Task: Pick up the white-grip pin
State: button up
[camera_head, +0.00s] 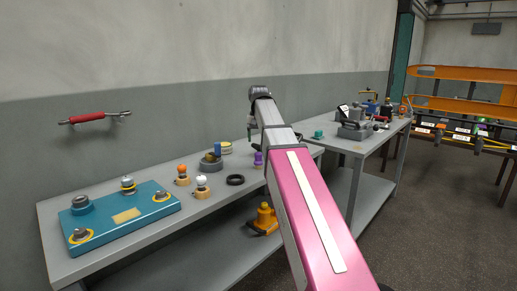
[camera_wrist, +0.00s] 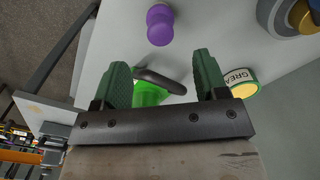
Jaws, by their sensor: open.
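The white-grip pin (camera_head: 201,181) stands upright in a tan round base on the near grey bench, in the head view. Its white rounded top is up. It does not show in the wrist view. My gripper (camera_wrist: 161,65) is open, with its two green-padded fingers apart and pointing at the bench. In the head view, only a bit of my gripper (camera_head: 249,134) shows beside my arm, above the back of the bench and to the right of the pin. Between and beyond the fingers in the wrist view lie a bright green object (camera_wrist: 149,95) and a dark rounded bar.
An orange-topped pin (camera_head: 183,170) stands close behind the white one. A black ring (camera_head: 235,180) lies to its right, a purple-topped piece (camera_head: 258,158) farther right. A teal fixture plate (camera_head: 150,205) fills the bench's left. A grease tin (camera_wrist: 241,83) is near my right finger.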

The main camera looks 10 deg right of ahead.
aim_at(201, 180)
jog(key=k+j+z, duration=0.2)
jog(key=k+j, duration=0.15)
jog(key=k+j+z, duration=0.15)
jog(key=k, duration=0.35)
jog(key=k+j+z, duration=0.2)
jog(key=k+j, duration=0.15)
jog(key=k, duration=0.1)
